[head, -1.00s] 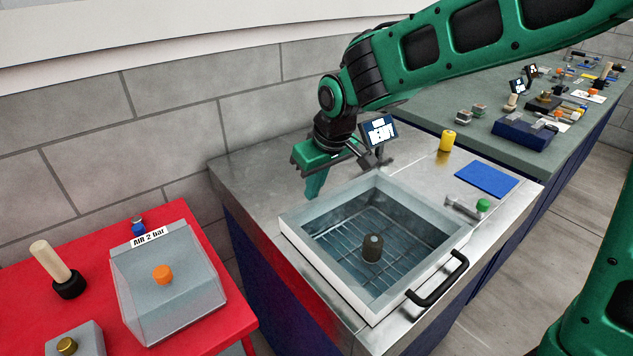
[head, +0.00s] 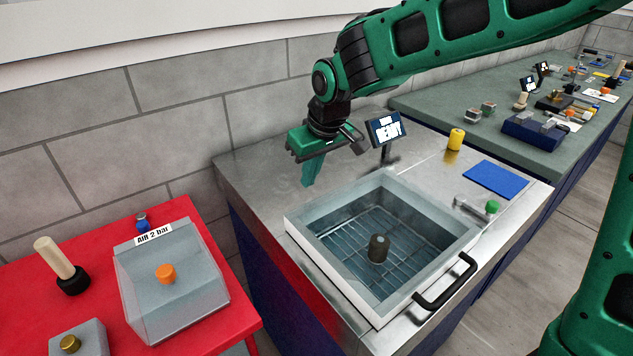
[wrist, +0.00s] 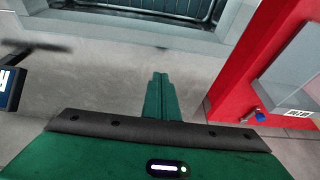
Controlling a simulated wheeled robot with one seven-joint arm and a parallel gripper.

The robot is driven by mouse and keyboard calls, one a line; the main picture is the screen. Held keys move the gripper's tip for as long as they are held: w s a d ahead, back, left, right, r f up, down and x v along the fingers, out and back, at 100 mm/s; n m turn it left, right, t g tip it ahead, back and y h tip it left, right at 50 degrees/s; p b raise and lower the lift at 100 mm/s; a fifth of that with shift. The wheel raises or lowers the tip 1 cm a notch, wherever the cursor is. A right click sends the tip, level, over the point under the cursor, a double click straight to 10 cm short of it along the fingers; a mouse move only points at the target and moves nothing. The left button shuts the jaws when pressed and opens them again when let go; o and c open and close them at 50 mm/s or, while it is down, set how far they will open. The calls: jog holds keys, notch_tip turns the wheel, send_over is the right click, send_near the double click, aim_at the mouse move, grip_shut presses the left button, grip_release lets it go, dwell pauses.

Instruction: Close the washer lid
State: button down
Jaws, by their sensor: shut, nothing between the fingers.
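The washer (head: 300,226) is a square basin with a pale rim, set in a steel-topped bench. A black bar handle (head: 445,283) sits on its front right edge. A dark cylindrical part (head: 378,248) stands on the wire rack inside. No raised lid shows, and I cannot tell whether a clear panel covers the basin. My gripper (head: 309,180) is shut and empty, pointing down above the steel top behind the washer's back left corner. In the wrist view its green fingers (wrist: 160,82) are together, with the washer's rim (wrist: 130,30) beyond them.
A yellow cylinder (head: 455,139), a blue mat (head: 495,179) and a green-knobbed lever (head: 490,207) are on the bench. A red table (head: 215,335) with an air box (head: 170,290) stands left. A wall is behind.

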jog(key=v, duration=0.9)
jog(key=s+d+f+m, duration=0.1)
jog(key=s+d+m, duration=0.1)
jog(key=d, duration=0.6)
jog(key=s+d+f+m+h, duration=0.1)
jog(key=s+d+m, duration=0.1)
jog(key=d, duration=0.6)
jog(key=s+d+f+m+g+h, duration=0.1)
jog(key=s+d+m, duration=0.1)
jog(key=d, duration=0.6)
jog(key=shift+s+d, duration=0.2)
jog(key=shift+s, duration=0.45)
jog(key=s+d+f+m+g, duration=0.1)
jog(key=s+d+f+m, duration=0.2)
jog(key=s+d, duration=0.3)
jog(key=s+d+f+m+g, duration=0.1)
jog(key=s+d+f+m, duration=0.2)
jog(key=s+d, duration=0.4)
jog(key=s+m, duration=0.1)
jog(key=s, duration=0.6)
jog(key=shift+s+g, duration=0.3)
jog(key=shift+f, duration=0.1)
jog(key=shift+w+d+f, duration=0.1)
jog(key=shift+w+f, duration=0.15)
jog(key=shift+w, duration=0.4)
